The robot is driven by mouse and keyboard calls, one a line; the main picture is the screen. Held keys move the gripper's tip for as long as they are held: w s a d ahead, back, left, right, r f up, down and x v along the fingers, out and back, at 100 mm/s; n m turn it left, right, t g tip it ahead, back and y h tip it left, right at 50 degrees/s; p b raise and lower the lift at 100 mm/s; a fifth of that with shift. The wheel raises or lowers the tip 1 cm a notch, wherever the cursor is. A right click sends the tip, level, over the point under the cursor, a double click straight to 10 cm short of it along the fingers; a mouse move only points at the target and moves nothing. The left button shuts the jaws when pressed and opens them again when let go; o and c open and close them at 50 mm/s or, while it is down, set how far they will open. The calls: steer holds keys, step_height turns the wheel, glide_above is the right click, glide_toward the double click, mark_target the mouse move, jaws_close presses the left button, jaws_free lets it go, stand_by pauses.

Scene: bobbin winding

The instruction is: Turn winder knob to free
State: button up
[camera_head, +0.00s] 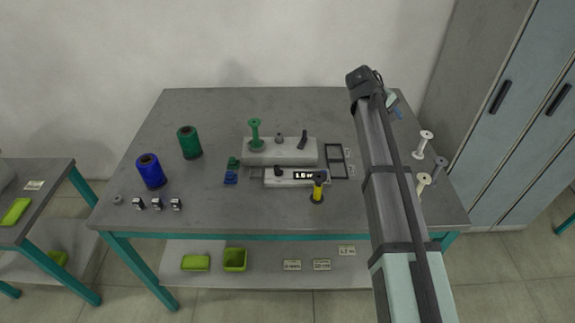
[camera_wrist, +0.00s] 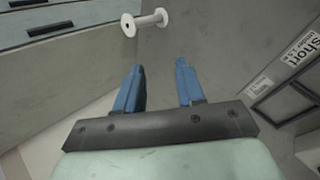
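The winder is a light grey block (camera_head: 270,151) in the middle of the table, with a green bobbin (camera_head: 255,132) standing at its left. A small grey round part (camera_head: 279,137) and a tilted dark lever-like knob (camera_head: 303,140) sit on its top. In front is a pale unit with a display (camera_head: 310,177) and a small black knob (camera_head: 278,171). I cannot tell which is the winder knob or read its setting. My gripper (camera_head: 395,108) is at the back right, away from the winder. In the wrist view its blue fingers (camera_wrist: 160,66) are apart and empty.
A black-framed tray (camera_head: 327,161) lies right of the winder. A yellow-and-black tool (camera_head: 318,190) stands in front. Green (camera_head: 189,142) and blue (camera_head: 151,171) spools stand left. The back left is clear.

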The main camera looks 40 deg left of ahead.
steer(key=s+a+n+g+y, duration=0.2)
steer(key=s+a+g+y, duration=0.15)
steer(key=s+a, duration=1.1)
steer(key=r+n+g, duration=0.1)
steer(key=n+g, duration=0.1)
steer(key=g, duration=0.2)
glide_above(278, 168)
steer(key=shift+y, duration=0.25)
step_height(278, 168, down, 13)
steer(key=shift+w+f, duration=0.1)
jaws_close()
